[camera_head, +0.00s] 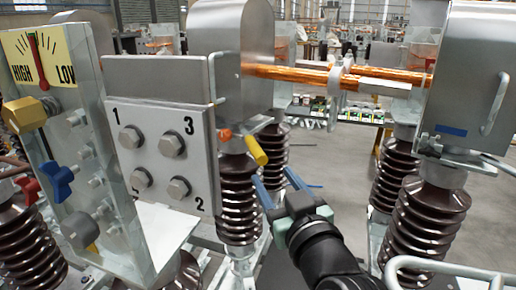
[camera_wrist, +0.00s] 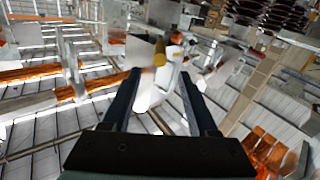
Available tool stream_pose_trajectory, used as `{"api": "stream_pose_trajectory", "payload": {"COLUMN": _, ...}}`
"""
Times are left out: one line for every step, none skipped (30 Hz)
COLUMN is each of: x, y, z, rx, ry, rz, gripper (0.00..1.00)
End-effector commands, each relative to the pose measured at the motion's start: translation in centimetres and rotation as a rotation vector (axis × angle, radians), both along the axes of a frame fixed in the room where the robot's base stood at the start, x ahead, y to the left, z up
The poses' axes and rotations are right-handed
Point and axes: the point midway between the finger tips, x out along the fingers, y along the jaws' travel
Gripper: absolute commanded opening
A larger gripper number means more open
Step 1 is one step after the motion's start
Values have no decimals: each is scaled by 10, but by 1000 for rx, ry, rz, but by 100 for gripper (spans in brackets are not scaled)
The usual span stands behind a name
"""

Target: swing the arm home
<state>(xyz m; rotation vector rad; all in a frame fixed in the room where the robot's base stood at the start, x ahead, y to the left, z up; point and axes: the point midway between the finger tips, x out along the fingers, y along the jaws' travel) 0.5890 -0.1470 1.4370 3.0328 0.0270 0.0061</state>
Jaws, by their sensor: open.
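My gripper (camera_head: 271,174) is at the lower middle of the head view, at the end of my dark arm, which comes in from the bottom edge. Its two blue fingers are spread apart with nothing between them. A yellow handle (camera_head: 256,150) with an orange end lies just above and beyond the fingertips, apart from them as far as I can tell. In the wrist view my gripper (camera_wrist: 160,75) shows as two dark parallel fingers, open and empty. A yellow piece (camera_wrist: 160,54) shows beyond the tips there, blurred.
A plate with several numbered bolts (camera_head: 165,150) and a HIGH/LOW gauge panel (camera_head: 60,150) with coloured knobs stand left. Brown ribbed insulators (camera_head: 424,225) and a copper bar (camera_head: 300,76) stand right and above. A pale rail (camera_head: 450,266) runs at lower right. Some grey floor (camera_head: 325,160) is clear.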

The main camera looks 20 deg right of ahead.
Motion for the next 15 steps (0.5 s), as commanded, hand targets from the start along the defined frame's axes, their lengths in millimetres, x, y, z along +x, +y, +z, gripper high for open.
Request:
{"api": "stream_pose_trajectory", "payload": {"x": 10, "y": 1, "z": 2, "rx": -1, "ry": 0, "rz": 2, "gripper": 59}}
{"api": "stream_pose_trajectory", "payload": {"x": 16, "y": 1, "z": 2, "rx": -1, "ry": 1, "rz": 2, "gripper": 59}}
{"api": "stream_pose_trajectory", "payload": {"x": 24, "y": 2, "z": 2, "rx": -1, "ry": -1, "rz": 3, "gripper": 59}}
{"api": "stream_pose_trajectory", "payload": {"x": 30, "y": 2, "z": 2, "rx": -1, "ry": 1, "rz": 3, "gripper": 59}}
{"api": "stream_pose_trajectory", "payload": {"x": 36, "y": 2, "z": 2, "rx": -1, "ry": 0, "rz": 3, "gripper": 59}}
{"api": "stream_pose_trajectory", "payload": {"x": 43, "y": 2, "z": 2, "rx": -1, "ry": 0, "rz": 2, "gripper": 59}}
{"api": "stream_pose_trajectory", "payload": {"x": 48, "y": 2, "z": 2, "rx": -2, "ry": 0, "rz": 2, "gripper": 59}}
{"api": "stream_pose_trajectory", "payload": {"x": 54, "y": 2, "z": 2, "rx": -2, "ry": -1, "rz": 2, "gripper": 59}}
{"api": "stream_pose_trajectory", "payload": {"x": 61, "y": 2, "z": 2, "rx": -3, "ry": 0, "rz": 2, "gripper": 59}}
{"api": "stream_pose_trajectory", "payload": {"x": 66, "y": 2, "z": 2, "rx": -2, "ry": 0, "rz": 2, "gripper": 59}}
{"api": "stream_pose_trajectory", "payload": {"x": 71, "y": 2, "z": 2, "rx": -2, "ry": -1, "rz": 1, "gripper": 59}}
{"api": "stream_pose_trajectory", "payload": {"x": 77, "y": 2, "z": 2, "rx": -3, "ry": 0, "rz": 1, "gripper": 59}}
{"api": "stream_pose_trajectory", "payload": {"x": 81, "y": 2, "z": 1, "rx": -2, "ry": 0, "rz": 1, "gripper": 59}}
{"api": "stream_pose_trajectory", "payload": {"x": 85, "y": 2, "z": 2, "rx": -3, "ry": -1, "rz": 1, "gripper": 59}}
{"api": "stream_pose_trajectory", "payload": {"x": 90, "y": 3, "z": 1, "rx": -2, "ry": 0, "rz": 1, "gripper": 59}}
